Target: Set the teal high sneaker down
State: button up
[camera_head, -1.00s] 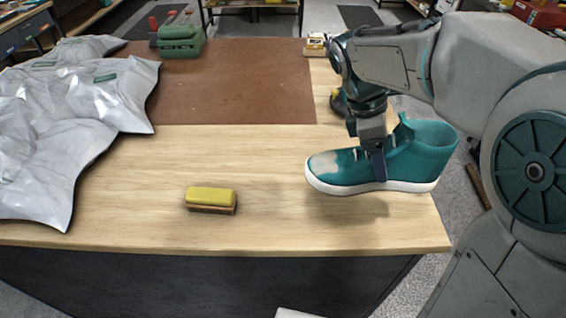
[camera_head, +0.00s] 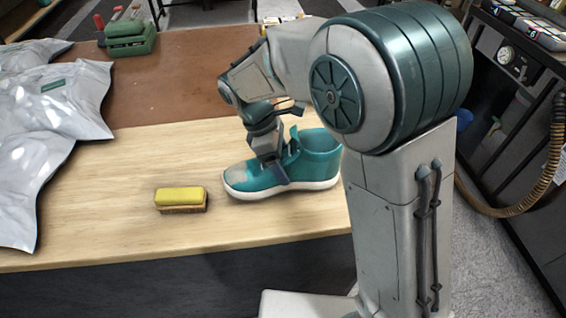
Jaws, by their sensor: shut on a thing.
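The teal high sneaker (camera_head: 312,160) is upright at the right part of the wooden table (camera_head: 110,220), toe to the left, with a white sole and a pale patch on its toe. My gripper (camera_head: 275,175) is above it, shut on its tongue and lacing area with one finger showing on the near side. The sole looks at or very near the tabletop; I cannot tell whether it touches. The heel end is close to my arm column, which hides part of the table.
A yellow-topped brush (camera_head: 180,198) lies left of the sneaker. Silver-grey bags (camera_head: 60,105) cover the table's left side. Bare wood lies in front of the sneaker.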

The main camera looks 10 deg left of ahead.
aim_at(297, 134)
jog(key=shift+f, duration=0.65)
jog(key=o, duration=1.3)
jog(key=shift+r, duration=0.1)
jog(key=v, duration=1.1)
jog(key=shift+a+r, duration=0.25)
jog(key=shift+r, duration=0.05)
jog(key=d+m, duration=0.1)
jog(key=d, duration=0.1)
jog(key=d+r+m, duration=0.1)
jog(key=d, duration=0.2)
jog(key=s+d+m+y, duration=0.1)
jog(key=d+m, duration=0.1)
jog(key=shift+d+r, duration=0.2)
jog(key=shift+d, duration=0.1)
jog(key=s+d+f+m+t+y, duration=0.1)
jog(key=s+d+m, duration=0.3)
jog(key=d+m, duration=0.1)
jog(key=s+d+f+m+t+y, duration=0.1)
jog(key=s+d+m, duration=0.3)
jog(key=d+m, duration=0.1)
jog(key=s+d+f+m+t+y, duration=0.1)
jog(key=s+d+f+m+t, duration=0.1)
jog(key=s+d+m, duration=0.2)
jog(key=shift+s+d+m, duration=0.1)
jog(key=shift+d+m, duration=0.3)
jog(key=shift+d, duration=1.15)
